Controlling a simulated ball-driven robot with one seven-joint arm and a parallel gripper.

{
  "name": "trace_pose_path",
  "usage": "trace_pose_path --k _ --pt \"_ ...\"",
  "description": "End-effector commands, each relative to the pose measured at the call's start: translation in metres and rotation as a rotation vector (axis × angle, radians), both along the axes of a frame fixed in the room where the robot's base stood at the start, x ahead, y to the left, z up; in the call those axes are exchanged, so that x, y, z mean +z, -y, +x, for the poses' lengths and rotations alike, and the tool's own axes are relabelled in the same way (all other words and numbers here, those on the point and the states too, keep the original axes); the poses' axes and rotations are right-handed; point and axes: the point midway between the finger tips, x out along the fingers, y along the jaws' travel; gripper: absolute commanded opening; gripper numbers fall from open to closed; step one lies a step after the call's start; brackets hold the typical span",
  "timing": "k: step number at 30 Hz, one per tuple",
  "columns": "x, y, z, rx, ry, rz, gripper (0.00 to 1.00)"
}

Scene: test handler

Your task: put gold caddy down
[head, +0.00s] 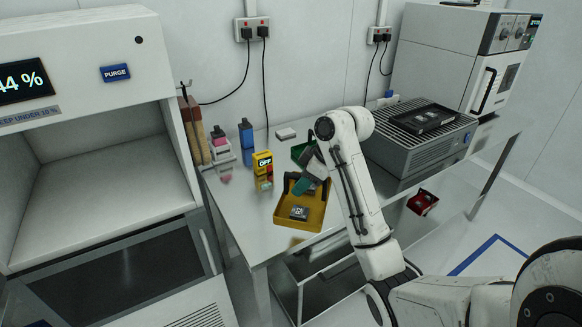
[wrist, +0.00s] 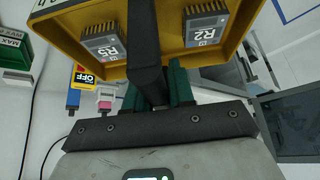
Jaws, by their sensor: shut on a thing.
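The gold caddy (head: 290,221) is a yellow open tray with a dark handle. It is over the front part of the steel bench in the head view; I cannot tell whether its base touches the bench. My gripper (head: 313,183) is at the caddy's handle, partly hidden by my own arm. In the wrist view, the green fingers of my gripper (wrist: 158,88) are shut on the dark handle (wrist: 144,45), and the gold caddy (wrist: 62,46) fills the top.
A green caddy (head: 298,152) stands just behind. A yellow OFF device (head: 262,163) and bottles (head: 246,135) stand to the left. A grey grated unit (head: 412,150) carries a black tray (head: 428,118) at right. A red caddy (head: 422,203) lies beyond my arm. Bare bench (head: 240,215) shows left.

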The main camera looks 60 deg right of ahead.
Motion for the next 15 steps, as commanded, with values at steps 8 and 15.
trace_pose_path --k 8,15 --pt "-0.024 0.030 0.021 0.007 0.001 -0.001 0.00" --pt "-0.038 0.067 0.046 0.003 0.001 0.002 0.00"
